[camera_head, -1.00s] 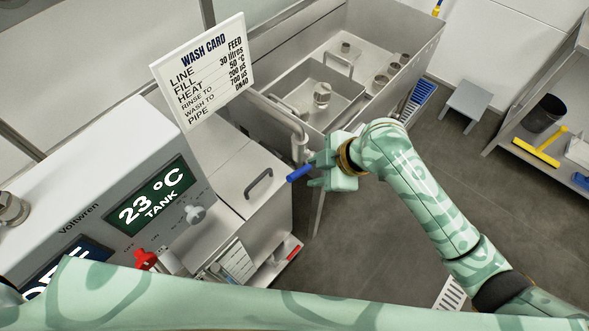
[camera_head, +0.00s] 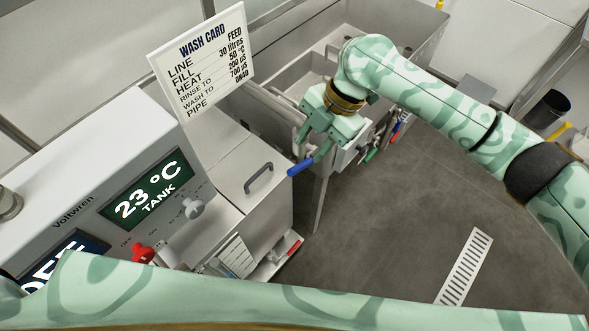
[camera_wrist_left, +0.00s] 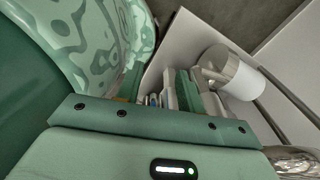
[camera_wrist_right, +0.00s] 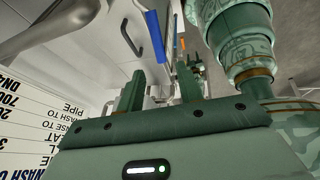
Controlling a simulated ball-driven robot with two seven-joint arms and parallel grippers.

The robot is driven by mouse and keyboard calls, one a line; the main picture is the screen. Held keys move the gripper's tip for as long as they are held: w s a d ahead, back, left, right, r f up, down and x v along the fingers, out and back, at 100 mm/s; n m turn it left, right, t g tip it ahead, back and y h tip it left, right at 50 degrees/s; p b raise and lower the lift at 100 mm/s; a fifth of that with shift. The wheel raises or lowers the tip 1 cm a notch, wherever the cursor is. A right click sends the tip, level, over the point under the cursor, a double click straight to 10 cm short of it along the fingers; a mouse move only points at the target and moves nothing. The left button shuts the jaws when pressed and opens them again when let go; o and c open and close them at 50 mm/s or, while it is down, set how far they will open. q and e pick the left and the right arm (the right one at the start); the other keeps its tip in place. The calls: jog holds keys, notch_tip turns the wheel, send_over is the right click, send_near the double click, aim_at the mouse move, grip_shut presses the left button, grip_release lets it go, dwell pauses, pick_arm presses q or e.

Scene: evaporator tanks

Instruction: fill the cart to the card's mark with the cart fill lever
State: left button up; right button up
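A blue-handled lever (camera_head: 300,168) juts out beside the steel cabinet, and its blue handle (camera_wrist_right: 153,32) also shows beyond the fingers in the right wrist view. My right gripper (camera_head: 311,148) is open, just above and right of the handle; I cannot tell whether they touch. The wash card (camera_head: 203,62) stands upright behind, reading FILL 30 litres. My left gripper (camera_wrist_left: 159,88) seems open and empty in the left wrist view; its fingers are out of the head view. I cannot tell which vessel is the cart.
The control panel (camera_head: 90,190) at left reads 23 °C TANK and has a red knob (camera_head: 143,253). The steel cabinet (camera_head: 225,150) has a dark handle (camera_head: 259,178). Steel basins (camera_head: 285,85) stand behind my right arm. A green handle (camera_head: 372,154) sits right of the gripper.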

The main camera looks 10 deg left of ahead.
aim_at(296, 168)
jog(key=b+x, duration=0.2)
jog(key=x, duration=0.7)
jog(key=shift+a+f, duration=0.1)
jog(key=shift+f, duration=0.1)
grip_shut()
